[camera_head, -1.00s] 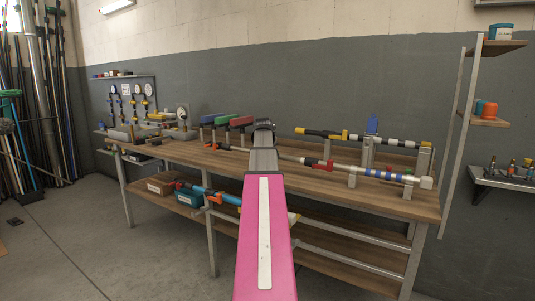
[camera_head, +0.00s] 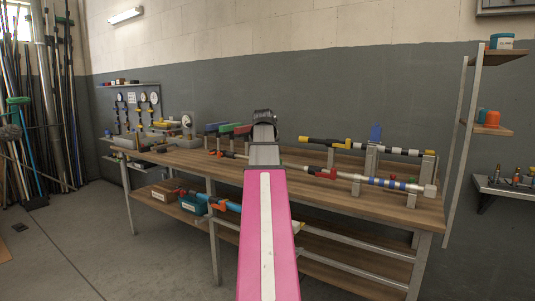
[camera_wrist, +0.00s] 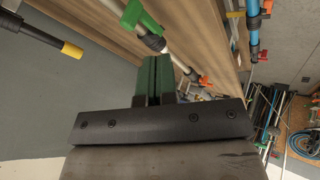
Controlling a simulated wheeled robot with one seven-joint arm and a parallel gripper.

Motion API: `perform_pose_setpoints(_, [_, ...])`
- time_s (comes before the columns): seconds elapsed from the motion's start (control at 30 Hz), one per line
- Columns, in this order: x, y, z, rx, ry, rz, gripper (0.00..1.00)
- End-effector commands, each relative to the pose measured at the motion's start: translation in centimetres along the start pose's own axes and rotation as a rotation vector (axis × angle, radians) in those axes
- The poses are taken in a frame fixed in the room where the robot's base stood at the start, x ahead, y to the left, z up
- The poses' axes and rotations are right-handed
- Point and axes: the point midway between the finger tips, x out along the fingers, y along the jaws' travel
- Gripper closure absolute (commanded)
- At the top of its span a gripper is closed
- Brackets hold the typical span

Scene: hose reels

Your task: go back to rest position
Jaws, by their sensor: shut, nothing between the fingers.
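My gripper shows in the wrist view (camera_wrist: 157,78), its two dark green fingers side by side and closed together with nothing between them. In the head view my pink arm link runs up the middle toward the wooden workbench (camera_head: 395,203), and the dark wrist end hides part of the bench top. The fingers themselves are hidden behind my arm there.
A pipe with white and blue sections (camera_head: 385,182) lies on grey supports, with a black and yellow pipe (camera_head: 405,150) behind it. Red, green and blue cases stand left of my wrist.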

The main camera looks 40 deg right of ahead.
Motion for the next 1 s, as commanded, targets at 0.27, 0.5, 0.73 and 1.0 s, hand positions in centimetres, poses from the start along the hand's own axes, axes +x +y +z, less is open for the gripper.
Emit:
perform_pose_setpoints(0.27, [-0.1,0.0,0.0,0.000,0.000,0.000,1.00])
perform_pose_setpoints(0.5, [-0.1,0.0,0.0,0.000,0.000,0.000,1.00])
perform_pose_setpoints(0.73, [1.2,-2.3,0.2,0.000,-0.007,-0.024,1.00])
perform_pose_setpoints(1.0, [7.1,-14.0,1.5,0.009,-0.053,-0.139,1.00])
